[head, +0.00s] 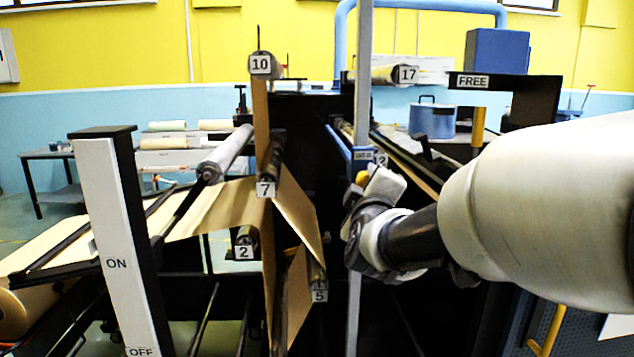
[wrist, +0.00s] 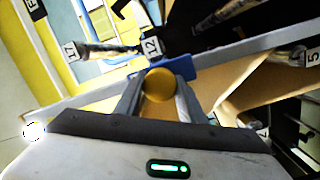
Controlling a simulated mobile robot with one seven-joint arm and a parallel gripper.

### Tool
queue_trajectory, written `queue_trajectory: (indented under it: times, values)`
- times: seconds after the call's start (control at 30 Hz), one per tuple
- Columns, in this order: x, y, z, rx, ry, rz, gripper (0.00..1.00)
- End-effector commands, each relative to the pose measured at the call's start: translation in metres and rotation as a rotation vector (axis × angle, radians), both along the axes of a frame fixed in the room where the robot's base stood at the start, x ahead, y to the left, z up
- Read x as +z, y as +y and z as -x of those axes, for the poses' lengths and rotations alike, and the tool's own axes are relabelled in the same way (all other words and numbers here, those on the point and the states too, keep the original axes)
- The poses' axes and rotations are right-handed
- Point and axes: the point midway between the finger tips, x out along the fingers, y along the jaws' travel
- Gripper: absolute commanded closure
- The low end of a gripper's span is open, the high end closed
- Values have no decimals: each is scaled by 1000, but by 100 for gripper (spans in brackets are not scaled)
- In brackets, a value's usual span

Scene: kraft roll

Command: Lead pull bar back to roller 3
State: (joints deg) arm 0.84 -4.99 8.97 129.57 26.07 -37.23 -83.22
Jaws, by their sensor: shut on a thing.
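My gripper (head: 367,182) is at the grey upright bar (head: 354,290), right of centre in the head view. In the wrist view, my gripper (wrist: 158,92) is shut on a round yellow knob (wrist: 160,84), with one finger on each side. The knob sits against a blue block (wrist: 183,67) on the grey bar, which runs slanting across the wrist view. In the head view the blue block (head: 362,154) shows just above my gripper, and the knob (head: 361,177) is partly hidden. I cannot make out a roller marked 3.
Roller labels 10 (head: 260,64), 7 (head: 265,188), 2 (head: 243,252), 5 (head: 319,296) and 17 (head: 408,74) show around the machine. Brown paper (head: 222,207) runs between rollers left of the bar. A black FREE arm (head: 505,83) stands at right, an ON/OFF post (head: 117,250) at left.

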Motion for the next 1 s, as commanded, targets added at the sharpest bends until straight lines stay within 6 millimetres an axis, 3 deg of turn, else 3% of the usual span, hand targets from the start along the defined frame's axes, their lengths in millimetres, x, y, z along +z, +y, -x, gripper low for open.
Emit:
queue_trajectory:
  times: [0.03,0.13,0.67,1.0]
  values:
    - [16,6,0,4,-4,1,100]
    - [22,13,0,4,-6,1,100]
    - [22,15,0,1,-4,0,100]
    - [69,41,1,4,-4,0,100]
